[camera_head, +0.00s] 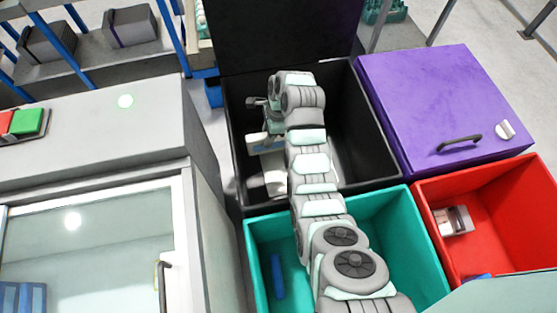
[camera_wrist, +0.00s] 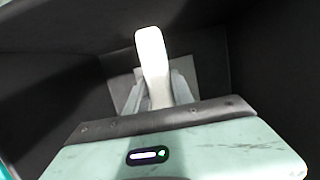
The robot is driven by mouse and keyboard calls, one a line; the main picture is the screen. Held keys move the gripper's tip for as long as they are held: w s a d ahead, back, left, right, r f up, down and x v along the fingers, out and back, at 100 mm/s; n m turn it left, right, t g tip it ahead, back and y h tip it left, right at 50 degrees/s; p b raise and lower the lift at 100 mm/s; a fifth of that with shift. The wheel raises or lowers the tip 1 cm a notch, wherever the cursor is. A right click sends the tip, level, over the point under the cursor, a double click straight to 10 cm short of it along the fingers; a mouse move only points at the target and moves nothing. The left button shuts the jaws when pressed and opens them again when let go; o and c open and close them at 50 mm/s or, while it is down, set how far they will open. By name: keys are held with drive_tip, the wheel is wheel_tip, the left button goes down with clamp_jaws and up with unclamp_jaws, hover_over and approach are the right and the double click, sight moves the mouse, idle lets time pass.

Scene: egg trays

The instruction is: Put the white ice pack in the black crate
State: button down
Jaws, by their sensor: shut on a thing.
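The black crate (camera_head: 365,125) stands open in the middle of the head view, its dark lid raised at the back. My arm reaches over it. My gripper (camera_wrist: 158,88) is inside the crate's opening, pointing down, with its two grey fingers shut on the white ice pack (camera_wrist: 151,50). The pack is seen narrow, edge-on, between the fingers. In the head view the pack (camera_head: 275,184) hangs below my wrist near the crate's left wall. The dark crate walls (camera_wrist: 265,50) surround it in the wrist view. I cannot tell whether the pack touches the floor.
A teal crate (camera_head: 400,225) holding a blue item stands in front, and a red crate (camera_head: 500,205) at right. A closed purple lid (camera_head: 440,95) lies behind the red one. A grey glass-fronted cabinet (camera_head: 90,140) stands left. A pale flat patch (camera_wrist: 122,88) shows low in the black crate.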

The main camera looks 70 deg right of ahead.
sight(276, 144)
drive_tip(key=s+d+b+x, duration=0.1)
drive_tip(key=b+x, duration=0.2)
drive_tip(key=x, duration=0.5)
drive_tip(key=s+d+f+b+x, duration=0.1)
drive_tip(key=s+b+x, duration=0.1)
drive_tip(key=x, duration=0.7)
drive_tip(key=shift+s+b, duration=0.35)
drive_tip(key=shift+b, duration=0.25)
drive_tip(key=shift+f, duration=0.2)
drive_tip(key=shift+f, duration=0.5)
drive_tip(key=c, duration=1.1)
unclamp_jaws()
drive_tip(key=p+v, duration=0.4)
drive_tip(key=v, duration=0.9)
drive_tip(key=shift+w+r+p, duration=0.1)
drive_tip(key=shift+w+p, duration=0.05)
drive_tip(key=shift+p, duration=0.15)
